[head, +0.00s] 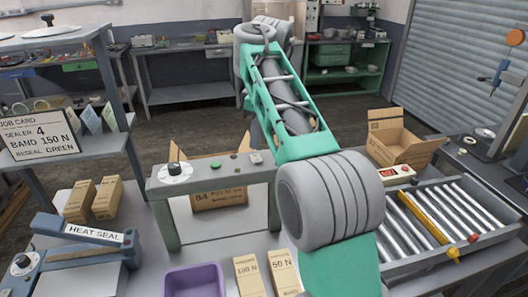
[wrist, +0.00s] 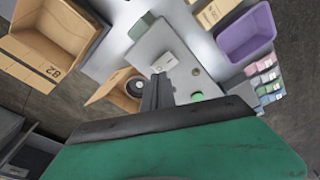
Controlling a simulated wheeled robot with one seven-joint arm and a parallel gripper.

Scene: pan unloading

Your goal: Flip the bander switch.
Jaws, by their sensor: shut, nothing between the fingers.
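The bander (head: 160,195) is a grey arch on the bench in the head view. Its top carries a white dial (head: 175,170), two small round buttons and a small pale switch plate (head: 256,157) at the right end. In the wrist view the bander top (wrist: 183,48) shows with the pale switch plate (wrist: 165,61) and a green button (wrist: 197,96). My gripper (wrist: 156,77) is shut and empty, its tips appearing just below the switch plate. Contact cannot be told. The fingers are hidden behind my arm in the head view. The switch's position is too small to read.
A strapped carton (head: 218,198) sits under the arch. A purple bin (head: 192,283) and heat sealer (head: 85,240) stand in front and left. An open carton (head: 405,145) and roller conveyor (head: 440,222) are at right. A job card (head: 38,133) stands on the left shelf.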

